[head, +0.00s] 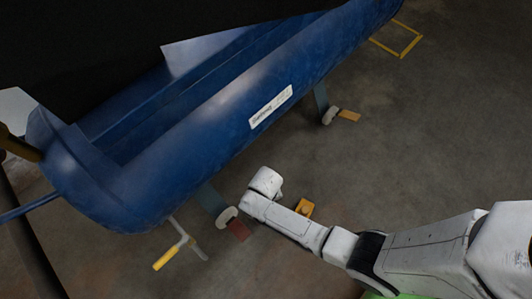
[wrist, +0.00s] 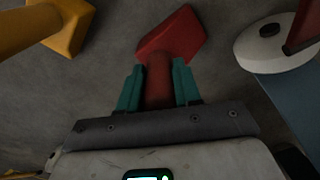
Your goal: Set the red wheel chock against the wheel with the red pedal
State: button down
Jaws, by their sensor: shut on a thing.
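In the wrist view, the teal fingers of my gripper (wrist: 158,78) are shut on the stem of the red wheel chock (wrist: 172,36). Its wedge-shaped block points away from the gripper. A pale wheel (wrist: 268,52) with a red pedal (wrist: 304,24) is to the right, with a gap of floor between it and the chock. In the head view, this wheel (head: 226,216) and red pedal (head: 238,230) are under the near end of the blue tank, just left of my arm's end. My fingers and the red chock are hidden there.
A yellow-orange chock (head: 304,207) stands on the floor beside my arm, also in the wrist view (wrist: 72,24). Another wheel (head: 328,116) has an orange pedal (head: 348,115). The blue tank (head: 200,130) overhangs the wheels. A yellow-tipped handle (head: 166,258) juts out below.

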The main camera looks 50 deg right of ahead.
jog(key=c, duration=0.8)
grip_release()
notch_tip(320, 180, up, 12)
jog(key=p, duration=0.7)
jog(key=shift+r, duration=0.1)
jog(key=s+d+r+n, duration=0.1)
jog(key=s+d+r, duration=0.1)
jog(key=r, duration=0.4)
jog(key=s+d+r+n, duration=0.2)
jog(key=s+d+r, duration=0.1)
jog(key=r, duration=0.4)
jog(key=s+d+r+n+t, duration=0.1)
jog(key=s+d+r+n, duration=0.1)
jog(key=s+r, duration=0.3)
jog(key=shift+d+r, duration=0.2)
jog(key=shift+r, duration=0.45)
jog(key=shift+d+r, duration=0.2)
jog(key=shift+r, duration=0.4)
jog(key=shift+r, duration=0.1)
